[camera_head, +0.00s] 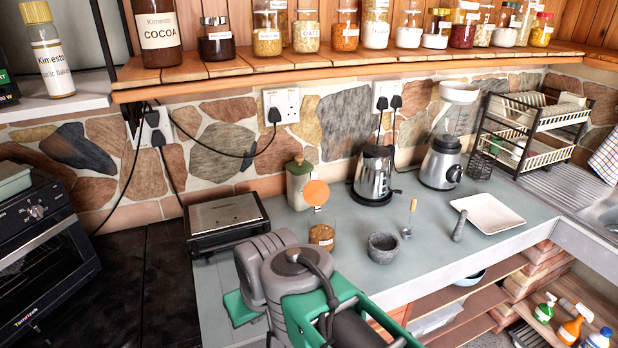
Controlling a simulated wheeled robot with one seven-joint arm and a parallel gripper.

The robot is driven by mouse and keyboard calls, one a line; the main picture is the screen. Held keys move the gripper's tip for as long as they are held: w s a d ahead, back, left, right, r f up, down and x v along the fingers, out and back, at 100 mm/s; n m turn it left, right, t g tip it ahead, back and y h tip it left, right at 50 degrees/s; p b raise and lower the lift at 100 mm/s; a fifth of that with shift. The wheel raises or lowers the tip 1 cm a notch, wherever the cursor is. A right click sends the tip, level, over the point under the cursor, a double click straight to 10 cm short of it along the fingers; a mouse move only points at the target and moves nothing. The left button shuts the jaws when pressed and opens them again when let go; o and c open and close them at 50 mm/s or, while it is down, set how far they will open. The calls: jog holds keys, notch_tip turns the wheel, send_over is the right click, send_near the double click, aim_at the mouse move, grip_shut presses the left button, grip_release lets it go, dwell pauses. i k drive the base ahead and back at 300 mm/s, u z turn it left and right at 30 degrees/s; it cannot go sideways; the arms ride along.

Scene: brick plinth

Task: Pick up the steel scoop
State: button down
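A small thin utensil (409,219), which looks like the steel scoop, is on the grey counter (440,262) in the head view. It has a yellowish handle end at the top and a small dark lower end, and appears to stand or lean upright. It is between the stone mortar and the dark pestle, apart from both. My grey and green arm is at the bottom centre, in front of the counter and well to the left of the utensil. My gripper's fingers cannot be made out.
A stone mortar (382,247), a pestle (459,226) and a white square plate (488,213) are near the utensil. A steel kettle (374,176) and blender (441,160) stand behind. A brown-filled jar (321,235) and grill (228,220) are left. Counter front right is clear.

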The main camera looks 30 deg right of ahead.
aim_at(407, 233)
jog(key=z, duration=1.75)
